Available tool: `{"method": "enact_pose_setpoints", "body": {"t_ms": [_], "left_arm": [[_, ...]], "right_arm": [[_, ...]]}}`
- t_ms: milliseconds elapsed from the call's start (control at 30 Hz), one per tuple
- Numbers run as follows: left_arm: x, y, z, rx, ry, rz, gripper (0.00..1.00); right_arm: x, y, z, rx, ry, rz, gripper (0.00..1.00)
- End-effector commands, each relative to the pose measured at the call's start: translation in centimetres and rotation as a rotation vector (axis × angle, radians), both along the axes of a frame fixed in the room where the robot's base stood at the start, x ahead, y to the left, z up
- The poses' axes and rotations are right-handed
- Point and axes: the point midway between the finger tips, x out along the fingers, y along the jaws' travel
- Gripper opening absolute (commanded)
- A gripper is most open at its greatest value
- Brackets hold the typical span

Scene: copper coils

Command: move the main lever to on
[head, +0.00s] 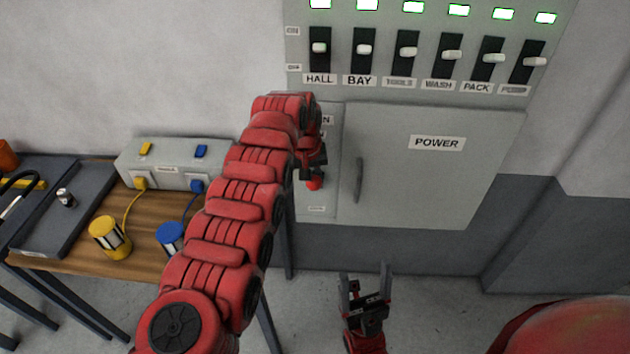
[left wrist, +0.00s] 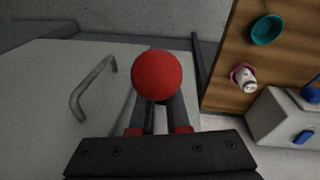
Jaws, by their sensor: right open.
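The main lever's red ball knob (head: 315,183) is in the lower part of the narrow panel left of the POWER door, nearer the bottom label than the top label, which ends in N. My left gripper (head: 313,160) is at the lever, mostly hidden by my arm. In the left wrist view the red knob (left wrist: 157,76) is large at the fingertips, in front of them and covering their ends. I cannot tell whether the fingers are closed on the lever. My right gripper (head: 365,283) is open and empty, low in front of the cabinet.
The POWER door (head: 430,185) is closed, its handle (head: 359,180) just right of the lever. A row of white-knobbed switches (head: 408,52) under lit green lamps is above. A wooden table (head: 140,262) at left holds a grey box (head: 165,160), yellow and blue coils and a tray.

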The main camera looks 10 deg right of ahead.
Motion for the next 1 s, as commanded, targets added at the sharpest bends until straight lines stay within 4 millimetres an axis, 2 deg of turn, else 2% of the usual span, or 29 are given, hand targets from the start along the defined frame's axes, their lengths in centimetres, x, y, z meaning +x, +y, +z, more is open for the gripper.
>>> {"method": "enact_pose_setpoints", "body": {"t_ms": [33,167,467,633,800,1000], "left_arm": [[0.0,0.0,0.0,0.000,-0.001,0.001,0.21],[0.0,0.0,0.0,0.000,0.000,0.000,0.43],[0.0,0.0,0.0,0.000,0.000,0.000,0.43],[0.0,0.1,0.6,-0.001,-0.002,0.000,0.43],[-0.2,0.5,2.4,-0.002,-0.005,0.001,0.43],[-0.7,1.2,6.9,-0.002,-0.003,0.000,0.43]], "right_arm": [[0.0,0.0,0.0,0.000,0.000,0.000,0.76],[0.0,0.0,0.0,0.000,0.000,0.000,0.76],[0.0,0.0,-0.1,0.000,0.000,0.000,0.76],[0.0,0.0,-0.9,0.000,0.000,0.000,0.76],[0.0,0.0,-2.3,0.000,0.000,0.000,0.76],[0.0,0.0,-3.4,0.000,0.000,0.000,0.76]]}}
